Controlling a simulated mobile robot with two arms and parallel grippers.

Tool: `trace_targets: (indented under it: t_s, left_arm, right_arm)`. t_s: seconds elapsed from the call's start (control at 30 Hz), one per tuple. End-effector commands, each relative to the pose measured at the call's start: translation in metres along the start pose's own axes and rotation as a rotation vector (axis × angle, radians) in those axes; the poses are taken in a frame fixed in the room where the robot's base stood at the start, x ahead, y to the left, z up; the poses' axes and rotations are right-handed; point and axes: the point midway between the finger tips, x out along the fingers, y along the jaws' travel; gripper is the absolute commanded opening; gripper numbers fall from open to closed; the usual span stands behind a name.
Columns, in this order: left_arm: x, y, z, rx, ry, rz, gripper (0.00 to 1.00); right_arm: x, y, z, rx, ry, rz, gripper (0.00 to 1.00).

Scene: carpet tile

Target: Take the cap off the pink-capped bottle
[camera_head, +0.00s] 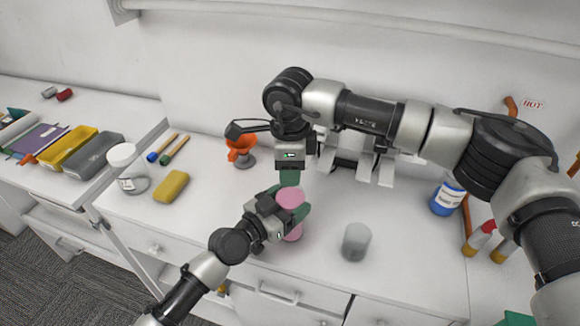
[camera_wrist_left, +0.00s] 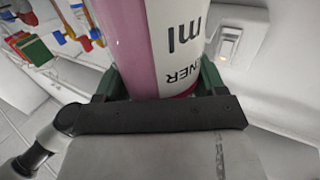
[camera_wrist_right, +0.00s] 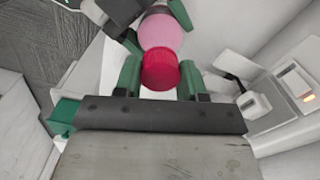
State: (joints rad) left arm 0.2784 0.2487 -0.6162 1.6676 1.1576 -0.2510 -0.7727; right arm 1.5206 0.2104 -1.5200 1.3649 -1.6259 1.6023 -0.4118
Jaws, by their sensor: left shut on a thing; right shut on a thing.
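The pink bottle (camera_head: 289,199) is above the white counter, near its middle. My left gripper (camera_head: 284,212) is shut around its body; the left wrist view shows its pink side and white label (camera_wrist_left: 178,45) between the green fingers. My right gripper (camera_head: 290,180) comes down from above the bottle. In the right wrist view, the deep pink-red cap (camera_wrist_right: 160,69) is between its green fingers, with the paler bottle (camera_wrist_right: 161,32) directly beyond it. I cannot tell whether cap and bottle still touch. In the head view the right gripper hides the cap.
A blue bottle (camera_head: 447,197) stands right. The counter's front edge is close.

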Motion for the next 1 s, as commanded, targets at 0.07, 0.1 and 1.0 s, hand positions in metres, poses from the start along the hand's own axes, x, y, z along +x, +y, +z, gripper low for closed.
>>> trace_targets:
  t_s: [0.07, 0.1, 1.0]
  left_arm:
    - [-0.0002, 0.0002, 0.0009, -0.001, -0.002, 0.0, 0.04]
    - [-0.0002, 0.0002, 0.0009, -0.001, -0.002, 0.0, 0.04]
    - [-0.0001, 0.0006, 0.001, 0.0, -0.002, 0.001, 0.04]
  right_arm:
    - [-0.0002, -0.0001, 0.0, -0.148, 0.0, -0.001, 0.12]
    - [-0.0002, -0.0001, 0.0, -0.227, 0.0, -0.001, 0.12]
    - [-0.0014, 0.0005, 0.0005, -1.634, 0.002, -0.002, 0.12]
